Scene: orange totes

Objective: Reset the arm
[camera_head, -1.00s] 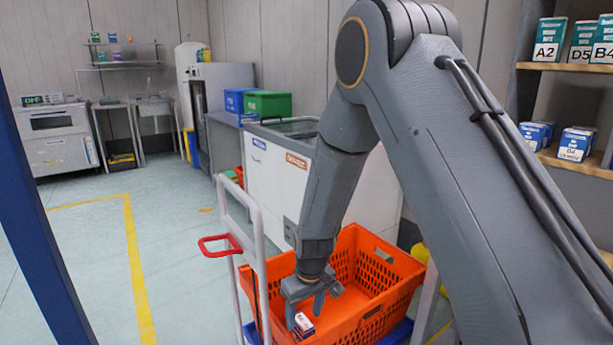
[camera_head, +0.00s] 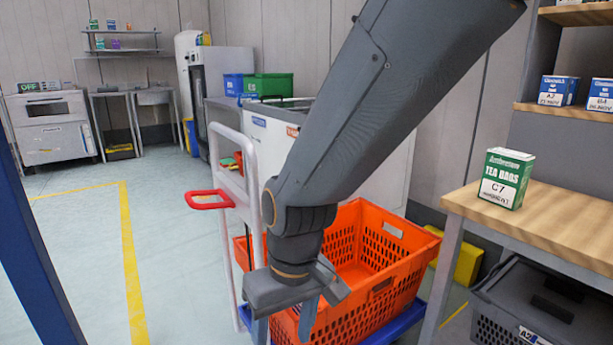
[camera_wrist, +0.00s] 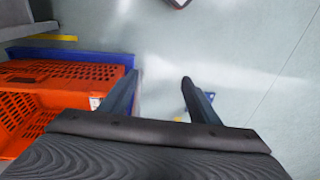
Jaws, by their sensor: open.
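My gripper (camera_head: 284,322) points down in front of the orange tote (camera_head: 392,299), at its near left side in the head view. Its fingers are spread with nothing between them. The wrist view shows my gripper (camera_wrist: 161,80) with bare floor between the fingertips. The tote also shows at the left of the wrist view (camera_wrist: 62,72), beside the left finger. A small pale patch (camera_wrist: 95,102) shows at the tote's edge there, too small to identify. My arm hides part of the tote in the head view.
The tote sits on a blue base on a trolley with a white frame (camera_head: 250,165) and red handle (camera_head: 208,200). A wooden bench (camera_head: 560,215) with a green tea box (camera_head: 507,178) stands at right, above a dark crate (camera_head: 545,300). Floor at left is clear.

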